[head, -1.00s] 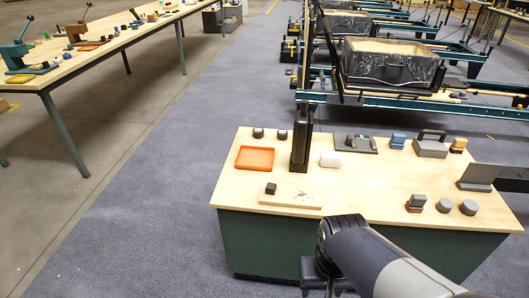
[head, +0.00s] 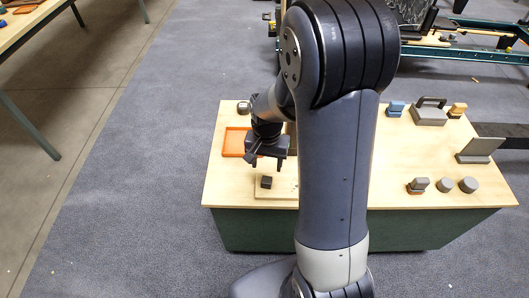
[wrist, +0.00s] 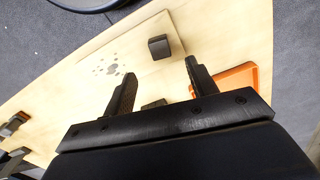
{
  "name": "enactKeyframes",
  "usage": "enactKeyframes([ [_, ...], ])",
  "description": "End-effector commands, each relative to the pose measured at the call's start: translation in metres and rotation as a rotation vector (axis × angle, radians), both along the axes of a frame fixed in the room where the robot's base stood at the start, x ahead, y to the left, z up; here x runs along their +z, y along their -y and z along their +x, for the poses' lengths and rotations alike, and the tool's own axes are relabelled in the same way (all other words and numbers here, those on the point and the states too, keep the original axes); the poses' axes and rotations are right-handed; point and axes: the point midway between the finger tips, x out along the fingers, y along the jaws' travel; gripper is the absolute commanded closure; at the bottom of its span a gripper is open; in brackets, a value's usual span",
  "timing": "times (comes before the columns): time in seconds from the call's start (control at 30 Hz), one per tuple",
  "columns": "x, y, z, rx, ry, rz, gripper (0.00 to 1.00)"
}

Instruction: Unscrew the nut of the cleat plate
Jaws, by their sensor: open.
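A pale flat plate (head: 283,191) lies near the front left of the bench, partly hidden by my arm; it looks like the cleat plate. A small dark block (head: 266,182), seemingly its nut, stands on it. The wrist view shows the plate (wrist: 132,48) with grey marks on its face and the dark block (wrist: 158,47) near one edge. My gripper (head: 267,160) is open above the bench, just behind the block in the head view. In the wrist view, the open fingers (wrist: 160,68) are apart from the block, with nothing held between them.
An orange tray (head: 236,142) lies close behind and left of my gripper. My arm hides the bench's middle.

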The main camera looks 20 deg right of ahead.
Motion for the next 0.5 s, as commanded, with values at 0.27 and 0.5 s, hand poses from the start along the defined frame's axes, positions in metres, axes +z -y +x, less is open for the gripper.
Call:
enactKeyframes([
  [0.27, -0.054, 0.0, -0.001, 0.001, -0.004, 0.0, 0.45],
  [0.5, -0.081, 0.0, -0.001, 0.001, -0.001, 0.0, 0.45],
])
